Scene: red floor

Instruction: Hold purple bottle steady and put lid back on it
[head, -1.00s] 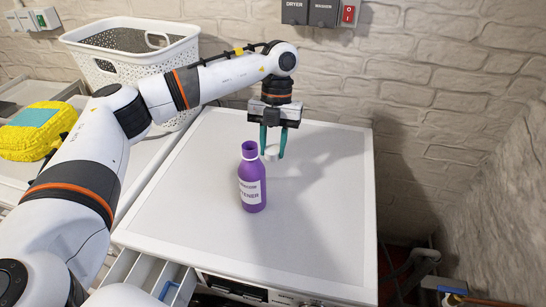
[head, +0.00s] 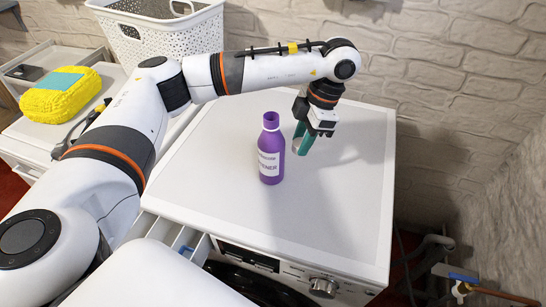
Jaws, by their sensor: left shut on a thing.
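The purple bottle (head: 270,150) stands upright on the white machine top, its neck open and its label facing me. My left gripper (head: 300,147), with teal fingers, is just right of the bottle, pointing down and tilted. It is shut on the white lid (head: 297,145), which is mostly hidden between the fingers. The lid is beside the bottle's upper part, not on its neck. Whether the fingers touch the bottle is hard to tell. My right gripper is out of view.
The white machine top (head: 330,225) is otherwise clear around the bottle. A white laundry basket (head: 165,40) and a yellow package (head: 62,95) are at the left. A brick wall (head: 460,80) closes the back. Pipes (head: 440,265) are at the lower right.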

